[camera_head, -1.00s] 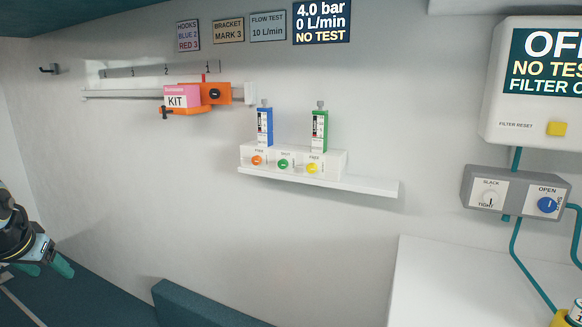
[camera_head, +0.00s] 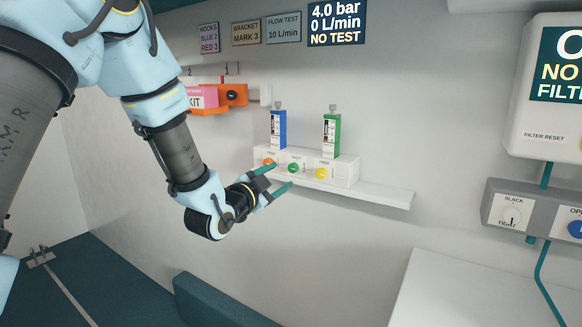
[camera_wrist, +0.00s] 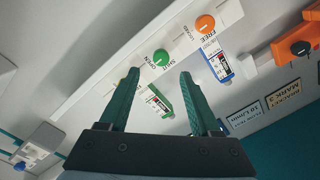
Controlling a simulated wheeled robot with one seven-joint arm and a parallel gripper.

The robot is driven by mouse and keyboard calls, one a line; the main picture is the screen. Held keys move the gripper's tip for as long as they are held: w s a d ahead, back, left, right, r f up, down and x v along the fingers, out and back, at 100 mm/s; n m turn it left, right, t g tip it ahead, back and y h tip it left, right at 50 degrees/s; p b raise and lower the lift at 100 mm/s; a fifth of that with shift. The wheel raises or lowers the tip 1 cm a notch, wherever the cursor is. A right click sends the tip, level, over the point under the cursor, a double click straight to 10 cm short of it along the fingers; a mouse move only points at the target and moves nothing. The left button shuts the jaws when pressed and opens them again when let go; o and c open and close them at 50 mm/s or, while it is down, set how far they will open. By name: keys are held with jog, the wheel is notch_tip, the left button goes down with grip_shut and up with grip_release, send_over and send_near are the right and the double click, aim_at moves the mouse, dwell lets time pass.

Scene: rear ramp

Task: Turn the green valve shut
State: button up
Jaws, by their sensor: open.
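The green valve (camera_head: 293,168) is a small round knob in the middle of a white block on the wall shelf. It also shows in the wrist view (camera_wrist: 161,56), beside the printed words SHUT and OPEN; I cannot tell where it points. My gripper (camera_head: 273,180) is open and empty, its teal fingers pointing toward the block. In the wrist view the gripper (camera_wrist: 160,75) has the green knob just beyond the gap between its fingertips, apart from them.
An orange knob (camera_head: 269,162) and a yellow knob (camera_head: 321,173) flank the green one. A blue gauge (camera_head: 278,130) and a green gauge (camera_head: 331,135) stand above the block. The shelf (camera_head: 385,197) juts out below. A pink kit box (camera_head: 204,97) hangs on a rail to the left.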

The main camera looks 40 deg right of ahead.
aim_at(292, 169)
jog(key=p+x, duration=0.2)
jog(key=x, duration=0.4)
jog(key=shift+w+d, duration=0.1)
jog(key=shift+d, duration=0.1)
grip_shut()
dwell(0.4)
